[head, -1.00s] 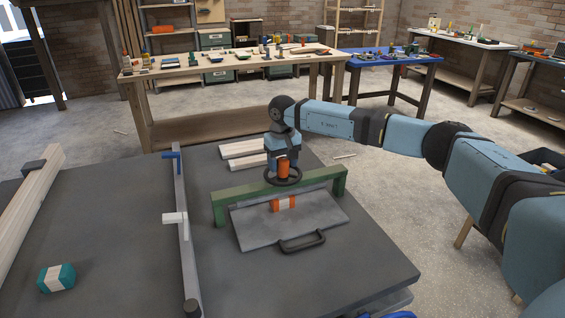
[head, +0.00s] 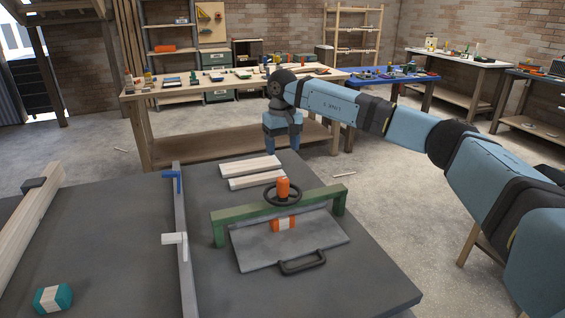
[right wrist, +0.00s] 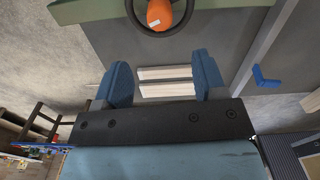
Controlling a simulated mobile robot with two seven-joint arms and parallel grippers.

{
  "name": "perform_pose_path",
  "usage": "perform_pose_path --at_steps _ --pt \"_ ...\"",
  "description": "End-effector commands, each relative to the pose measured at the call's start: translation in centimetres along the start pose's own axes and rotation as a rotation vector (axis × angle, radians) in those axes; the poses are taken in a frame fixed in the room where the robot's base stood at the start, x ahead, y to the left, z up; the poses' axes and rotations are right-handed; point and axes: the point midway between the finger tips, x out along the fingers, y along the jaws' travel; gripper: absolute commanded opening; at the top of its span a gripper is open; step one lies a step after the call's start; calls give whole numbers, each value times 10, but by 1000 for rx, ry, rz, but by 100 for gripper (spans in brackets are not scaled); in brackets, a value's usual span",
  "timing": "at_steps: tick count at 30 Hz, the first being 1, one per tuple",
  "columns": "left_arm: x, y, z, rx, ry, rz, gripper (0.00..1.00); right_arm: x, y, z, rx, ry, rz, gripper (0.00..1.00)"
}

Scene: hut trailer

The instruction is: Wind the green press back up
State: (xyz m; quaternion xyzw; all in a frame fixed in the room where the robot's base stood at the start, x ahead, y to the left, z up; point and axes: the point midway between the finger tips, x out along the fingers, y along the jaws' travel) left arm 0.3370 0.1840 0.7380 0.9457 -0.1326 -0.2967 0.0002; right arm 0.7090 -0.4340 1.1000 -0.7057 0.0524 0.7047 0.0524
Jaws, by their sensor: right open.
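The green press (head: 228,221) stands on the dark table, its green beam bridging a grey plate (head: 258,252) with a black handle. On the beam is a black handwheel (head: 270,200) with an orange knob (head: 283,187) above it. An orange and white block (head: 284,224) sits under the beam. My right gripper (head: 283,150) is open and empty, beyond the press and apart from the wheel. In the right wrist view its blue fingers (right wrist: 162,70) are spread, with the orange knob (right wrist: 159,14) and wheel (right wrist: 135,12) ahead at the top edge. My left gripper is out of view.
Two pale planks (head: 250,166) lie behind the press. A grey rail (head: 184,260) with blue and white clamps runs to its left. A teal and white block (head: 53,298) and a long timber (head: 25,225) lie farther left. A wooden bench (head: 150,93) stands behind.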

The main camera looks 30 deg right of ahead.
Motion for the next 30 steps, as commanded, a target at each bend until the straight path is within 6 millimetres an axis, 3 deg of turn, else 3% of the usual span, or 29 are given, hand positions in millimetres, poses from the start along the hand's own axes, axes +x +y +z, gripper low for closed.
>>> perform_pose_path --at_steps 6,19,23,30 --pt "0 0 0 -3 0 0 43 -17 0 0 0 -1 0 65" --pt "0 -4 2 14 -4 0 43 -17 -1 0 71 -1 0 64" --pt "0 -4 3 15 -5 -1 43 -17 -2 0 310 0 -1 64" --pt "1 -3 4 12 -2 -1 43 -15 -3 0 992 1 0 64"
